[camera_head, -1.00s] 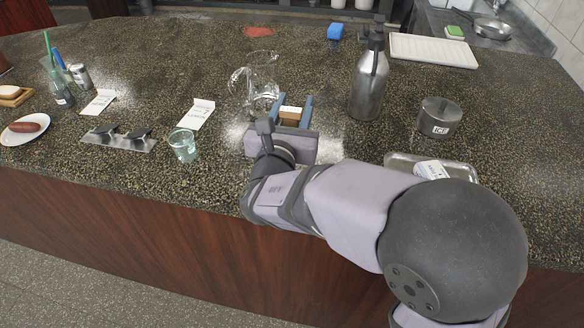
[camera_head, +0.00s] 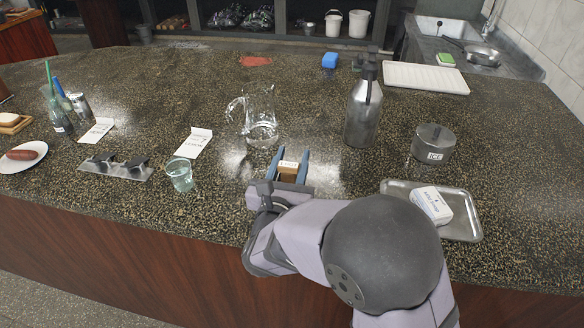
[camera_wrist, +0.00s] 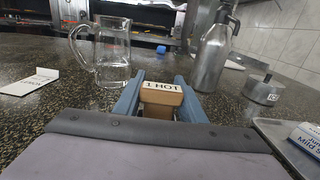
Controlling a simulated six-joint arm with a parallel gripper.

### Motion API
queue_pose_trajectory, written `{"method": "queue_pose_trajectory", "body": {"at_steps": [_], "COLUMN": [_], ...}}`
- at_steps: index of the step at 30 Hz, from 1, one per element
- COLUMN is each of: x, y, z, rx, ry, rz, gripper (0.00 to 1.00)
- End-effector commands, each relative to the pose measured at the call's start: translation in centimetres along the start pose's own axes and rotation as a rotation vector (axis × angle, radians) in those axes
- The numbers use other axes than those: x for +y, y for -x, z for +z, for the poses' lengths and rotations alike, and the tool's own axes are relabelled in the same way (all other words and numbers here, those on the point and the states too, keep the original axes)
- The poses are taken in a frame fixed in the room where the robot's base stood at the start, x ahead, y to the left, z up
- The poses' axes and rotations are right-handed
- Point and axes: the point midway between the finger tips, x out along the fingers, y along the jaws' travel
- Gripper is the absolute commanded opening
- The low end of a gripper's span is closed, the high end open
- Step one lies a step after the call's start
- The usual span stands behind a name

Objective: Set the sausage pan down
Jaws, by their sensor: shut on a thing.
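My gripper (camera_head: 291,157) is over the counter near its front edge. Its blue fingers are shut on a small brown block (camera_head: 288,173) with a white label on top. In the wrist view the block's label (camera_wrist: 162,86) reads "1 HOT". No pan with sausages is seen in my grip. A sausage (camera_head: 22,155) lies on a white plate (camera_head: 38,150) at the far left of the counter. A silver pan (camera_head: 482,55) sits by the sink at the back right.
A glass pitcher (camera_head: 261,120) stands just behind my gripper and a steel bottle (camera_head: 362,115) to the right. A lidded ICE tin (camera_head: 433,145), a metal tray (camera_head: 470,228) with a white package (camera_head: 431,205), and a glass (camera_head: 180,176) stand nearby. The counter's back middle is fairly clear.

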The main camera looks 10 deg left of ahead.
Motion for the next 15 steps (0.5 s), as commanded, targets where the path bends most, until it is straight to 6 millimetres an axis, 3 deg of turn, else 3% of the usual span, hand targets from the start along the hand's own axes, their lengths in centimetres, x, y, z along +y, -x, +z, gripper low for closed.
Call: {"method": "queue_pose_trajectory", "body": {"at_steps": [6, 15], "x": [0.0, 0.0], "y": [0.0, 0.0], "z": [-2.5, -2.7], "rx": [0.001, -0.002], "ry": [0.002, -0.001], "rz": [0.001, 0.001], "gripper": [0.09, 0.09]}}
